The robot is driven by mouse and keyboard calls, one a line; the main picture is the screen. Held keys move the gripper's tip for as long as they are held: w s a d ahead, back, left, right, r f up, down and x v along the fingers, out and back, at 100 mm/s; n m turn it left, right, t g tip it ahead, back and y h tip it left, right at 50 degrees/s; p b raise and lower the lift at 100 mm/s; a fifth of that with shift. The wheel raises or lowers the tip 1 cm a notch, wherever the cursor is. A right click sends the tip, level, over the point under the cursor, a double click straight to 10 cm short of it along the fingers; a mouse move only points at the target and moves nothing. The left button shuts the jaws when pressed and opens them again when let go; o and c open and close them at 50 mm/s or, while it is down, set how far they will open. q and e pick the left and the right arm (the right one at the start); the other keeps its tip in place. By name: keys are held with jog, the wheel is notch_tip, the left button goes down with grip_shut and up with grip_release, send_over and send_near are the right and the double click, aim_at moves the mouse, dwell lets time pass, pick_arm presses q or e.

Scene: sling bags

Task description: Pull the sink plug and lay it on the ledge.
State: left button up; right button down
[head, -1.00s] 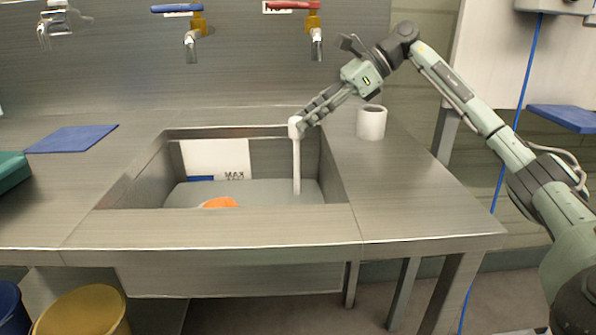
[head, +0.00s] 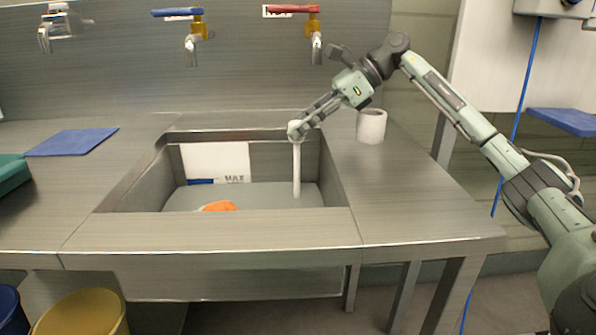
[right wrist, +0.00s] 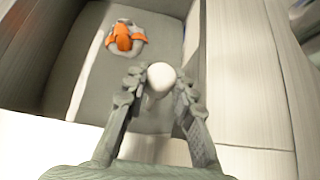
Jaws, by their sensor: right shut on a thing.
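The sink plug is a white upright rod with a rounded knob on top (head: 296,165); its lower end goes down into the sink basin (head: 335,165) and the bottom of it is hidden. My right gripper (head: 302,126) is shut on the knob of the plug from the right and above. In the right wrist view the white knob (right wrist: 161,76) sits between the two fingertips. The ledge beside the basin (head: 400,190) is bare steel on the right. My left gripper is not in view.
An orange-and-white thing (head: 220,206) lies in the grey basin, also in the right wrist view (right wrist: 124,38). A white cup (head: 371,126) stands on the right ledge. A blue mat (head: 72,141) lies left. Taps (head: 316,45) hang over the back.

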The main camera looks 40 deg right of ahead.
jog(key=shift+r, duration=0.15)
jog(key=shift+r+p, duration=2.4)
jog(key=shift+r, duration=0.3)
